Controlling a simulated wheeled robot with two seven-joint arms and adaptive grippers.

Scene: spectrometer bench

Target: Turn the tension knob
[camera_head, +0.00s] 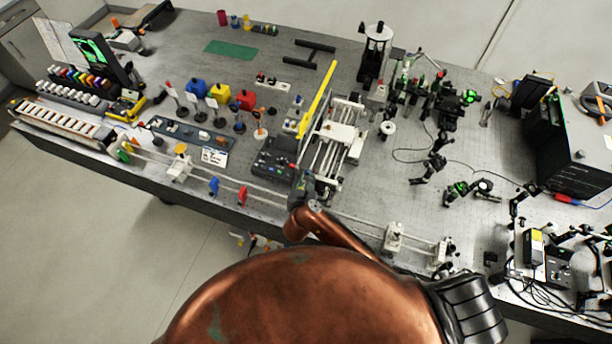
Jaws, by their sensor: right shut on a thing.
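My right gripper (301,188) reaches in from the bottom, at the end of a copper-coloured arm, to the front end of a white-and-metal rod frame (336,140) at the middle of the bench. It is shut on a small part there, which I take to be the tension knob. The fingers and wrist hide the knob, so its shape and turn cannot be seen. A long yellow bar (318,98) stands along the left side of the frame. My left gripper is not in view.
A dark control box (274,160) sits just left of the gripper. A rail with coloured holders (242,196) runs along the front edge. Optical mounts and cables crowd the right, with a black instrument (572,150). Bare grey bench (385,185) lies right of the frame.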

